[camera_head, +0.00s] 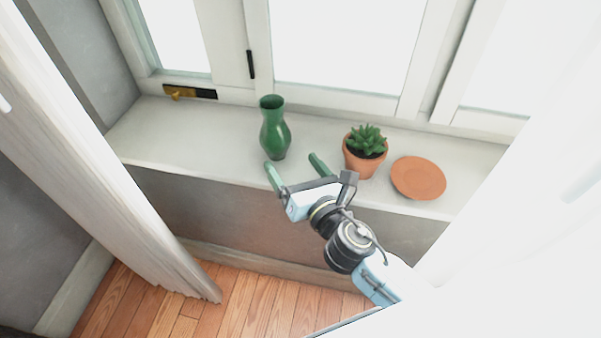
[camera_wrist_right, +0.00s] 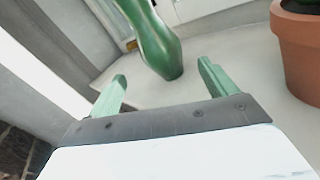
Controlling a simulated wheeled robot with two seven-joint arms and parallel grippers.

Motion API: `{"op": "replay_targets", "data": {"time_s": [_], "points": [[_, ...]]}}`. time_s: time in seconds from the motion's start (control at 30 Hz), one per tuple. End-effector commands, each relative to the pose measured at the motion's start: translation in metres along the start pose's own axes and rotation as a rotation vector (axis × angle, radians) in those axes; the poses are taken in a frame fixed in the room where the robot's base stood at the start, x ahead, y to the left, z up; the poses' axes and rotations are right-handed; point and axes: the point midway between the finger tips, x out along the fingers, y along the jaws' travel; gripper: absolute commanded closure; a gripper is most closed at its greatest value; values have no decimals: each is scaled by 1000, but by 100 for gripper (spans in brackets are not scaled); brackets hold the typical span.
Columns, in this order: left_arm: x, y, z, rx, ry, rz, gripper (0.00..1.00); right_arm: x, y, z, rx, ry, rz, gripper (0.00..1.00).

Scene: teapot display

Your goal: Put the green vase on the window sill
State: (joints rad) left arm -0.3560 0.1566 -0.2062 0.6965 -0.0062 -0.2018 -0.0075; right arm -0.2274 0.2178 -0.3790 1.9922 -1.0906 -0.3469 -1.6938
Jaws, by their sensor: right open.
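The green vase (camera_head: 275,130) stands upright on the pale window sill (camera_head: 215,135), near its front edge and left of a potted plant. In the right wrist view the vase (camera_wrist_right: 154,42) rises ahead of the fingers, its top cut off by the frame. My right gripper (camera_head: 294,168) is open, its two green fingers apart, just in front of the vase at the sill's front edge. In the wrist view the gap between my right fingers (camera_wrist_right: 163,85) is empty, with the vase's base beyond the fingertips. My left gripper is not in view.
A succulent in a terracotta pot (camera_head: 363,154) stands right of the vase, close to my right gripper. A terracotta saucer (camera_head: 418,178) lies farther right. A brass latch (camera_head: 190,92) is at the window's lower left. The sill left of the vase is clear.

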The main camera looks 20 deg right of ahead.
Motion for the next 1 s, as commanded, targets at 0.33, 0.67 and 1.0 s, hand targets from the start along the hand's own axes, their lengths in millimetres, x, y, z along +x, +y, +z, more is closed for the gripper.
{"op": "replay_targets", "data": {"time_s": [0.33,0.67,1.0], "points": [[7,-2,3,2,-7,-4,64,-24,-1,-5,-1,-1,1,16],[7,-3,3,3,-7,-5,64,-23,-1,-5,-1,-1,1,16],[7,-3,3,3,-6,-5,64,-23,-1,-5,0,-1,1,16]]}}
